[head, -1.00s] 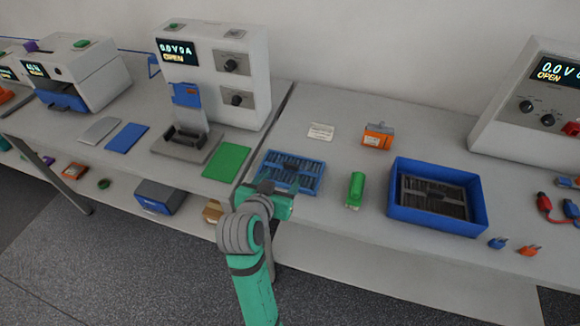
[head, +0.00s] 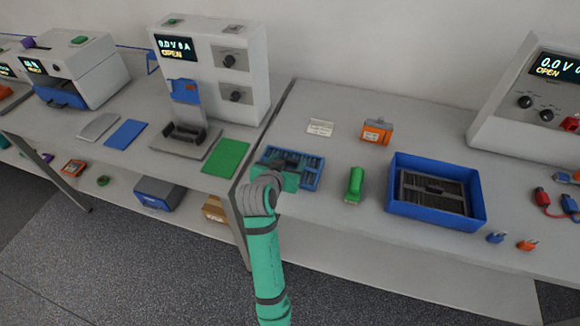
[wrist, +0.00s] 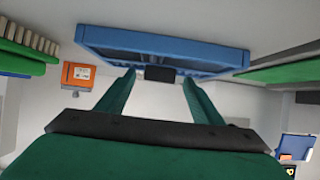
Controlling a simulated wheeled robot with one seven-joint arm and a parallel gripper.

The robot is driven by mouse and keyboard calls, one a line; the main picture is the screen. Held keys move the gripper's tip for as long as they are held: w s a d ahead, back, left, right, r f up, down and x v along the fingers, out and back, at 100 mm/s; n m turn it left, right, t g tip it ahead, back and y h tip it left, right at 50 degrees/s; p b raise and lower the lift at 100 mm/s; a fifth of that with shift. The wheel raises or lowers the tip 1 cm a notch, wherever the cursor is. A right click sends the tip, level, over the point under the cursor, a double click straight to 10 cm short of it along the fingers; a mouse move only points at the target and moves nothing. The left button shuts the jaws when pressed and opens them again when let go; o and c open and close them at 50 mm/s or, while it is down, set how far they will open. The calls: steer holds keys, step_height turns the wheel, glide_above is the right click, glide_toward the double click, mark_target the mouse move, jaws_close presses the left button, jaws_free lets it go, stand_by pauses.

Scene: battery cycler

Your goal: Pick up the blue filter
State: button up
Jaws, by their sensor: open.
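The blue filter (head: 308,175), a flat blue frame with dark slats, lies on the table in the head view, left of the green block. My gripper (head: 288,170) is at the filter and covers part of it. In the wrist view the filter's blue side (wrist: 165,38) spans the top, with a small dark tab (wrist: 160,73) at its edge. My gripper's two fingers (wrist: 159,76) are spread apart, one on each side of the tab. Whether they touch the filter I cannot tell.
A green block (head: 354,185) stands just right of the filter. A blue tray (head: 397,206) holding a dark slatted piece is further right. An orange box (head: 377,131) and a white card (head: 320,127) are behind. A green plate (head: 225,158) lies to the left.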

steer(key=shift+w+d, duration=0.1)
steer(key=shift+c, duration=0.2)
steer(key=c, duration=1.1)
steer(key=shift+r, duration=0.15)
